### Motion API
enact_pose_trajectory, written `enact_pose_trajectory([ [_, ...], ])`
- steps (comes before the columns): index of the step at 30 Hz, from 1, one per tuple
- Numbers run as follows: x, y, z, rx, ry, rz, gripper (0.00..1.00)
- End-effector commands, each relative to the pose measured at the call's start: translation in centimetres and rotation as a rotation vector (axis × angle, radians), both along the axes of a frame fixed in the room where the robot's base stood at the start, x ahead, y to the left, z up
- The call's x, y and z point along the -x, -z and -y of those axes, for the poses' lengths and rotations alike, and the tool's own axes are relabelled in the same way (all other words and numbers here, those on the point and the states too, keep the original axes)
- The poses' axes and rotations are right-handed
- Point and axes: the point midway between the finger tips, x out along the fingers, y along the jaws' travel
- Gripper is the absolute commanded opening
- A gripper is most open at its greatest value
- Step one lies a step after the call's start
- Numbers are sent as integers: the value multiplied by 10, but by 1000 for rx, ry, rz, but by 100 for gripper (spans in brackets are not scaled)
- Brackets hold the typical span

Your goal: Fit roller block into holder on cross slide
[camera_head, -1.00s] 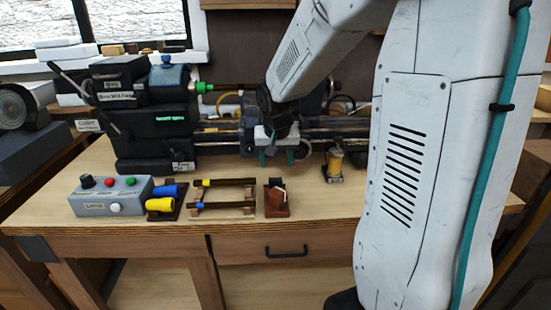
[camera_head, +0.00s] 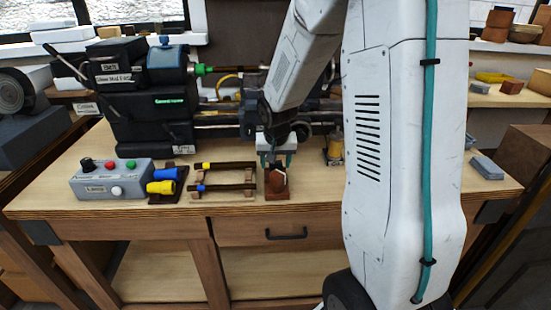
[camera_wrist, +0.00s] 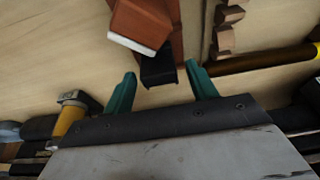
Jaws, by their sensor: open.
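The roller block (camera_wrist: 158,66) appears to be the dark piece at the end of a red-brown wooden stand (camera_head: 277,190) near the bench front. The stand also shows in the wrist view (camera_wrist: 146,18), with a pale-edged brown part on it. My gripper (camera_head: 277,160) is open just above and behind the stand. In the wrist view its green fingers (camera_wrist: 161,76) lie on either side of the dark piece's near end, with gaps on both sides. The lathe's cross slide is mostly hidden behind my arm, and I cannot make out its holder.
Left of the stand is a rack (camera_head: 223,196) with dark rods. Beyond it are a yellow-and-blue handled holder (camera_head: 162,187) and a grey button box (camera_head: 110,182). A brass-coloured cylinder (camera_head: 335,146) stands to the right. The lathe headstock (camera_head: 150,110) rises behind.

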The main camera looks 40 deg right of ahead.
Motion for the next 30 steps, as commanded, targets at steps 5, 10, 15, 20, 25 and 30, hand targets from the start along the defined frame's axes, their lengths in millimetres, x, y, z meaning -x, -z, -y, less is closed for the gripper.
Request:
enact_pose_trajectory([
  [5, 0, 0, 0, 0, 0, 0, 57],
  [10, 0, 0, 0, 0, 0, 0, 27],
  [15, 0, -1, 0, 1, 0, 1, 14],
  [20, -1, -7, 0, 1, 1, 3, 14],
  [25, -1, -17, 0, 0, 2, 3, 14],
  [30, -1, -28, 0, 1, 1, 3, 14],
])
